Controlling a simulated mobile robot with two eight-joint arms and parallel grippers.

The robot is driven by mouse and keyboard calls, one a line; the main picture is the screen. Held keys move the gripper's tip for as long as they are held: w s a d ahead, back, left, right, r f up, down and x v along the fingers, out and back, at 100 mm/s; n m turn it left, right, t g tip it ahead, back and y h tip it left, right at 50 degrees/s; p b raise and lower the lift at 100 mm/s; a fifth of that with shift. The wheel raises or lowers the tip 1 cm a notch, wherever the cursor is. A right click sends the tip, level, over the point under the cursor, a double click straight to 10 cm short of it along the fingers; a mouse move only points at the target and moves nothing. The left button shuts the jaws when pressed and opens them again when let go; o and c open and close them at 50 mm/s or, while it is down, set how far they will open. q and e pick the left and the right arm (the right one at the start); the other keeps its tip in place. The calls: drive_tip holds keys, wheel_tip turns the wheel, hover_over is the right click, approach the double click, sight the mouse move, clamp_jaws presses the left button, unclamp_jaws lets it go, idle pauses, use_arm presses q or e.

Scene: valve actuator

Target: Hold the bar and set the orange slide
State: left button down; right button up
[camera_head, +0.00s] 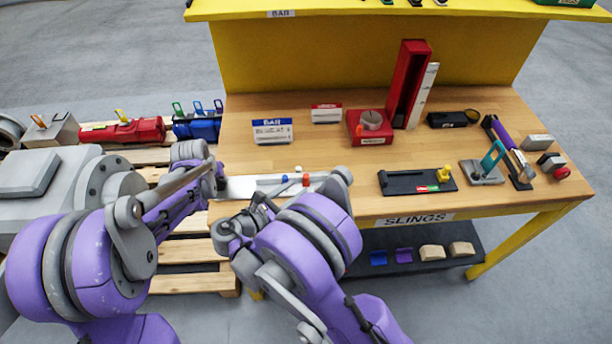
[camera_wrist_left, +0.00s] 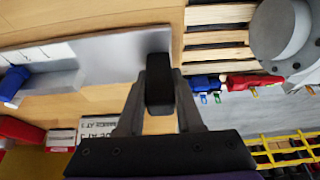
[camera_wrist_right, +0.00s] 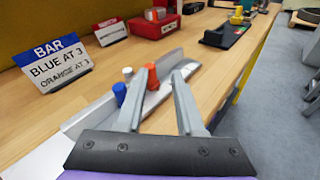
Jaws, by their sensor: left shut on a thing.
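The bar (camera_head: 242,187) is a pale metal rail along the table's front left edge. On it stand a blue slide (camera_wrist_right: 119,93) and an orange slide (camera_wrist_right: 141,76), with a white knob (camera_wrist_right: 127,72) beside them. My right gripper (camera_wrist_right: 168,72) is open above the bar. Its left finger is close to the orange slide in the picture and partly covers it; contact cannot be told. My right arm hides part of the bar in the head view.
A blue-topped card (camera_wrist_right: 54,65) reads BAR, BLUE AT 3, ORANGE AT 3. A red block with a round knob (camera_head: 371,122), a red upright channel (camera_head: 407,82) and a black slide base (camera_head: 415,183) stand farther right. Bare wood lies behind the bar.

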sight(304, 179)
drive_tip(key=a, duration=0.1)
drive_tip(key=s+a+f+n+t, duration=0.1)
drive_tip(key=a, duration=0.1)
drive_tip(key=s+a+f+n+t+h, duration=0.1)
drive_tip(key=shift+s+a+f, duration=0.15)
drive_tip(key=shift+s+a, duration=0.05)
drive_tip(key=shift+a, duration=0.05)
drive_tip(key=shift+n, duration=0.3)
drive_tip(key=x, duration=1.1)
drive_tip(key=shift+w+d, duration=0.25)
drive_tip(key=shift+d, duration=0.1)
clamp_jaws()
idle(0.4)
